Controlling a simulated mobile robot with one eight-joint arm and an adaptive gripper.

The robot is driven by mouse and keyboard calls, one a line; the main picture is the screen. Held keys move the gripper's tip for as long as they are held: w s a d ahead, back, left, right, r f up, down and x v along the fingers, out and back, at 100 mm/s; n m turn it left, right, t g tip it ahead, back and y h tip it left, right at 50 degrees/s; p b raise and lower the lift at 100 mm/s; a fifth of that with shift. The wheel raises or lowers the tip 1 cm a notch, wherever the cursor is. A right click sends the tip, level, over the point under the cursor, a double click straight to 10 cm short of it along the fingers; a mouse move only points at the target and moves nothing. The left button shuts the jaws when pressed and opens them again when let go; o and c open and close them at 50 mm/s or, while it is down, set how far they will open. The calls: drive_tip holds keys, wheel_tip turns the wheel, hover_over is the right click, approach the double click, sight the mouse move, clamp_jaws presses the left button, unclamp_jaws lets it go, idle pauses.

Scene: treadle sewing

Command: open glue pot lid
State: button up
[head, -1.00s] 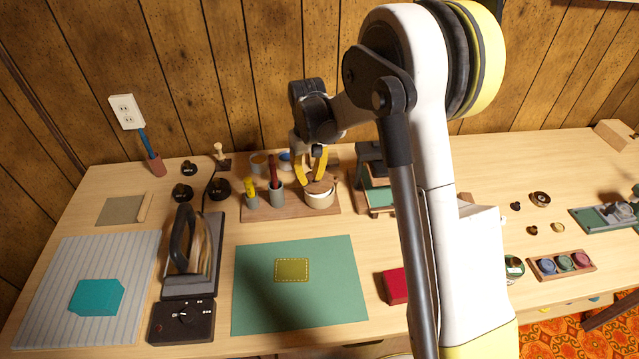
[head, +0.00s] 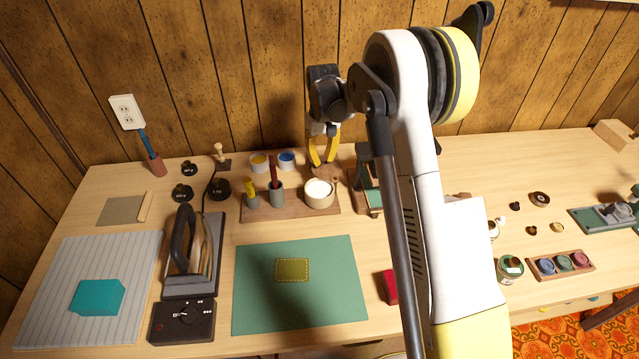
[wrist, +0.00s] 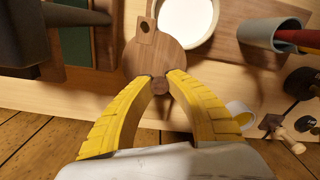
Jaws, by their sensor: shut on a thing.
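The cream glue pot (head: 319,204) stands at the right end of a wooden tray, its mouth uncovered and white inside. In the wrist view the pot's pale rim (wrist: 214,40) shows at the top. My gripper (head: 322,162) is just behind and above the pot. In the wrist view its yellow fingers (wrist: 162,80) are shut on the small knob of the round wooden lid (wrist: 158,55). The lid is off the mouth, beside the pot in that view, with a holed tab at its edge. I cannot tell whether the lid still touches the pot.
The tray (head: 290,213) also holds two grey cups of tools, including this one (head: 277,198), left of the pot. A dark stand with a green panel (head: 373,199) is close on the right. The panelled wall (head: 260,80) is behind. The green mat (head: 300,305) lies in front.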

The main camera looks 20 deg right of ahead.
drive_tip(key=shift+d, duration=0.45)
drive_tip(key=o, duration=0.8)
drive_tip(key=shift+a, duration=0.1)
drive_tip(key=shift+r+p, duration=2.15)
drive_tip(key=shift+r, duration=1.35)
